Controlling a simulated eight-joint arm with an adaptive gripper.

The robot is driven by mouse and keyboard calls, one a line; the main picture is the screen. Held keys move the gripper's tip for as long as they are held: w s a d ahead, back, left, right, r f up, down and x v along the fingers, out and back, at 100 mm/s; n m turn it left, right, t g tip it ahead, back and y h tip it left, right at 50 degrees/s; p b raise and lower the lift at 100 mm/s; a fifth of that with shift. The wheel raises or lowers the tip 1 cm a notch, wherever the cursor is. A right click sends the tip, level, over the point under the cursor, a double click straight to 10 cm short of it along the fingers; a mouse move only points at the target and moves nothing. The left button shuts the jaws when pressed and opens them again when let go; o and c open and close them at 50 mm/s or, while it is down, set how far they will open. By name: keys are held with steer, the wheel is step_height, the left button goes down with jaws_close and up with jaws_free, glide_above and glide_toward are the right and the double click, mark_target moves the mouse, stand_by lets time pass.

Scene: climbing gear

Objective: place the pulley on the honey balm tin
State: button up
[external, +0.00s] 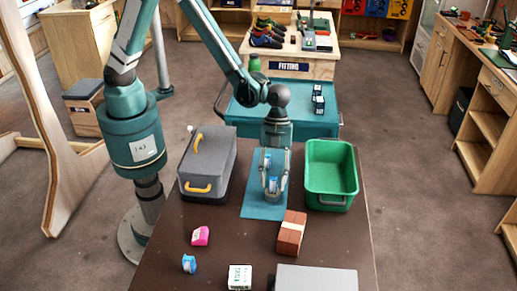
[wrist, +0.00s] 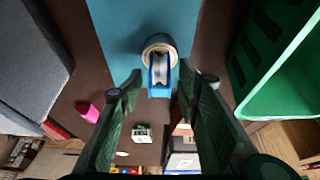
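The pulley (wrist: 159,78), blue with a grey wheel, shows between my fingers in the wrist view. In the external view it is the small blue and white piece (external: 272,185) at my fingertips. A round tin with a pale rim (wrist: 157,41), seemingly the honey balm tin, sits on the teal mat directly at the pulley. The pulley overlaps the tin in the picture; I cannot tell whether it fully rests on it. My gripper (external: 272,192) points down over the mat. Its fingers (wrist: 160,72) stand apart, with a gap on both sides of the pulley.
A grey case (external: 208,160) with yellow handles stands left of the teal mat (external: 258,209), a green crate (external: 331,197) right. In front lie a brown block (external: 290,233), a pink piece (external: 200,236), a small blue object (external: 189,264), a white box (external: 240,277) and a grey box (external: 315,279).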

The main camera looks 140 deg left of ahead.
steer(key=p+v, duration=0.1)
steer(key=v, duration=1)
steer(key=shift+r, duration=0.35)
steer(key=shift+s+a, duration=0.1)
stand_by(0.4)
steer(key=s+d+r+n+t+y, duration=0.1)
steer(key=s+d+r+n, duration=0.1)
steer(key=s+d+r, duration=0.45)
steer(key=s+d+r+n+y, duration=0.15)
steer(key=s+d+r, duration=0.25)
steer(key=d+r, duration=0.5)
steer(key=s+d+r+n+t, duration=0.1)
steer(key=s+d+n, duration=0.1)
steer(key=s+d, duration=0.4)
steer(key=s+d+r+n+t, duration=0.1)
steer(key=s+d+n+t, duration=0.1)
steer(key=s+d, duration=0.5)
steer(key=s+n, duration=0.1)
steer(key=s, duration=0.5)
steer(key=shift+d+y, duration=0.3)
steer(key=shift+y, duration=0.05)
